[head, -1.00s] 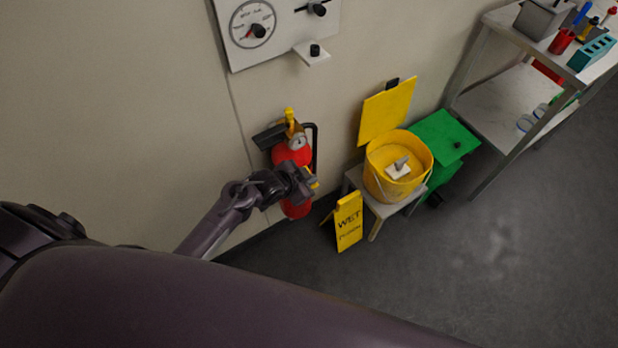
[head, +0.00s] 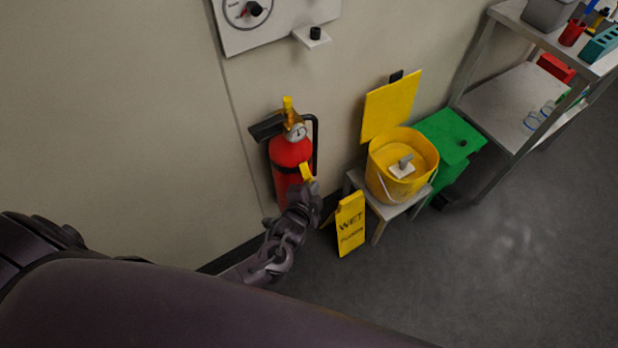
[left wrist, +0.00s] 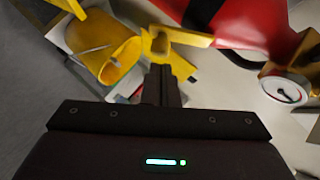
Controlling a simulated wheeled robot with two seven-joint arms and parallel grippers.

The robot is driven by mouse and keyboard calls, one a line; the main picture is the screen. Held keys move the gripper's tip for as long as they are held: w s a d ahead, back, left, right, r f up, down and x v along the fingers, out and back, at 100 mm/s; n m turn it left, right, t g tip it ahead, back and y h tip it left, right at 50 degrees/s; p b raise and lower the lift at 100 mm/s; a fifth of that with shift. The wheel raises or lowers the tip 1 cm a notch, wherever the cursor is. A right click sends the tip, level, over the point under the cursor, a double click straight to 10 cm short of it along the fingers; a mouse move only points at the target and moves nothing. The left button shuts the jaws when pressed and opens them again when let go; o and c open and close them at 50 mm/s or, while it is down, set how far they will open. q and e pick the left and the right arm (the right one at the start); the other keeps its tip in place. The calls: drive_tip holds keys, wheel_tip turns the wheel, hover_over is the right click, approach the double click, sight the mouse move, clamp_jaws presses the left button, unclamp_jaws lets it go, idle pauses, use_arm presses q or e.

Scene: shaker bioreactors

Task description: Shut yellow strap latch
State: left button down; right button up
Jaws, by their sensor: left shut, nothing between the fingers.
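The yellow strap latch (head: 307,172) is on the front of the red fire extinguisher (head: 288,152), which hangs on the wall. The latch sticks out from the red body. In the left wrist view the latch (left wrist: 185,37) shows as a yellow bar with a rounded end, just beyond my fingertips. My left gripper (head: 305,187) is shut and empty, just below the latch in the head view. Its closed fingers (left wrist: 160,72) point at the latch; I cannot tell whether they touch it. The strap itself is mostly hidden. My right gripper is not in view.
A yellow bucket (head: 374,178) stands on a small stool (head: 413,201) to the right. A yellow wet-floor sign (head: 350,224) stands before it, close to my gripper. A green bin (head: 448,135) and a shelf rack (head: 507,105) are farther right. Floor at the lower right is clear.

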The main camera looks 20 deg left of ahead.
use_arm(q)
drive_tip(key=shift+w+a+f+m+t+y+b, duration=0.15)
drive_tip(key=shift+f+m+t+y+b, duration=0.25)
drive_tip(key=shift+f+m+t+b, duration=0.3)
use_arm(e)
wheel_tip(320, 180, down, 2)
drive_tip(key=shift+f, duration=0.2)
use_arm(q)
drive_tip(key=shift+r+p, duration=0.7)
drive_tip(key=shift+p, duration=0.15)
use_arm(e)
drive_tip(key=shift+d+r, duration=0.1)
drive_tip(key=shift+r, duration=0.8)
